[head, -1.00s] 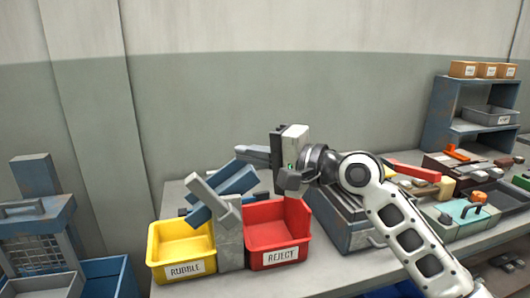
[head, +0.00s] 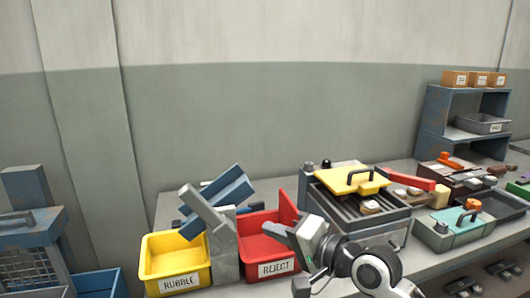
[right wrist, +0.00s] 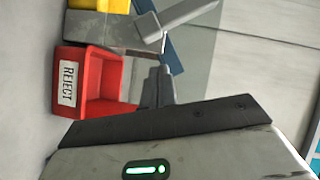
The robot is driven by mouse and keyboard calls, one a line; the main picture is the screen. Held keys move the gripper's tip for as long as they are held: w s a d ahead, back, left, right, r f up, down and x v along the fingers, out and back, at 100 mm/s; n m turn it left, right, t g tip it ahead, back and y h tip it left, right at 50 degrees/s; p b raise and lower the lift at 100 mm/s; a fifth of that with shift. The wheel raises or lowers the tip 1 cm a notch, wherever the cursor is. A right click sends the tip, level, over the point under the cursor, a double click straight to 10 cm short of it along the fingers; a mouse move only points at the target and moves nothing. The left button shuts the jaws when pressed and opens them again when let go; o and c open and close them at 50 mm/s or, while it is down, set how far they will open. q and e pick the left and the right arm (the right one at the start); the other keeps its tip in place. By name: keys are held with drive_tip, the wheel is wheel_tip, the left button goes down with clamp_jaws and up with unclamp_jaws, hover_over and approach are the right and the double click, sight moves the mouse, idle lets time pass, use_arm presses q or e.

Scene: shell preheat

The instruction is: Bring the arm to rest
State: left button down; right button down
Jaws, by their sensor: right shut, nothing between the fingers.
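My right gripper (head: 270,229) is low in front of the red bin labelled REJECT (head: 277,268), with its fingers pointing left across the bin's upper right part. The fingers are shut and empty. In the right wrist view the closed fingers (right wrist: 155,84) show beside the red bin (right wrist: 85,105). My right arm comes in from the bottom right of the head view. My left gripper is not in view.
The yellow RUBBLE bin (head: 177,281) stands left of a grey post with slanted blue and grey bars (head: 225,192). A yellow handled plate (head: 352,180) lies on a grey ribbed box (head: 390,222). A blue shelf (head: 433,110) and a teal box (head: 446,229) are at right.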

drive_tip(key=s+d+f+n+h, duration=0.1)
drive_tip(key=s+d+f+h, duration=0.2)
drive_tip(key=f, duration=0.6)
drive_tip(key=s+d+f+n+h, duration=0.1)
drive_tip(key=s+d+f+h, duration=0.15)
drive_tip(key=s+f, duration=0.5)
drive_tip(key=s+d+f+n+h, duration=0.2)
drive_tip(key=s+d+f, duration=0.1)
drive_tip(key=s+f, duration=0.3)
drive_tip(key=s+d+f+n+h, duration=0.2)
drive_tip(key=s+d+f+n, duration=0.1)
drive_tip(key=s+f, duration=0.3)
drive_tip(key=shift+s+d+g, duration=0.4)
drive_tip(key=shift+s+d, duration=0.25)
drive_tip(key=shift+d, duration=0.15)
drive_tip(key=shift+f, duration=0.1)
